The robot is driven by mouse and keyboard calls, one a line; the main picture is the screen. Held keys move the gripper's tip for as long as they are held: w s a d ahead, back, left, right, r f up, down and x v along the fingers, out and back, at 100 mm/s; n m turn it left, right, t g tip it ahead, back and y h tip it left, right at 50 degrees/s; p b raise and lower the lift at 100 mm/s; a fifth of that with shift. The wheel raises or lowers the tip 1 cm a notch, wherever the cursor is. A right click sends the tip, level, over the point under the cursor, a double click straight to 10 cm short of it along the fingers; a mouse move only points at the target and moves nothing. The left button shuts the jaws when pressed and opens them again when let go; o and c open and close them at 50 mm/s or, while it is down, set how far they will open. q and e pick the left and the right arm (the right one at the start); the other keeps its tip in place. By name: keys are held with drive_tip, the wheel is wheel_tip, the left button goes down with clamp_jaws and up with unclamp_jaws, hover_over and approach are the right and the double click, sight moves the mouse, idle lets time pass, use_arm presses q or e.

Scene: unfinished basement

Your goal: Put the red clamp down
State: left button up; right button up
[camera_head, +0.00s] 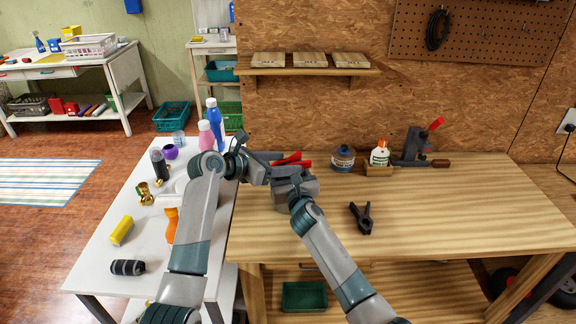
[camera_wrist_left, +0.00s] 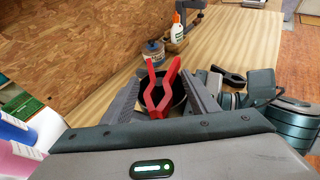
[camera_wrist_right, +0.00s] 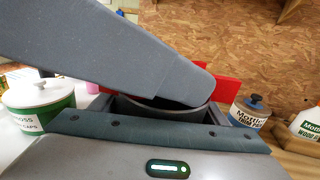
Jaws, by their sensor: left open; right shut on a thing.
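The red clamp (camera_head: 292,160) is over the back left of the wooden workbench (camera_head: 450,205). In the left wrist view the red clamp (camera_wrist_left: 157,98) lies between the spread fingers of my left gripper (camera_wrist_left: 165,90), which is open. A round dark-mouthed can (camera_wrist_left: 181,102) is right behind the clamp there; whether the clamp rests in it I cannot tell. My right gripper (camera_head: 290,182) is shut on this round can, whose rim (camera_wrist_right: 190,112) shows in the right wrist view. My left finger crosses that view and hides much of the clamp (camera_wrist_right: 228,90).
A black clamp (camera_head: 362,217) lies on the workbench at right. A blue-labelled tin (camera_head: 343,159), a glue bottle (camera_head: 380,154) and a red-handled tool (camera_head: 420,145) stand along the back. A white table (camera_head: 95,235) with bottles and small items adjoins at left. The bench's right side is clear.

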use_arm(q)
drive_tip(key=shift+c, duration=0.6)
drive_tip(key=c, duration=1.1)
drive_tip(key=shift+c, duration=0.2)
wheel_tip(320, 180, up, 10)
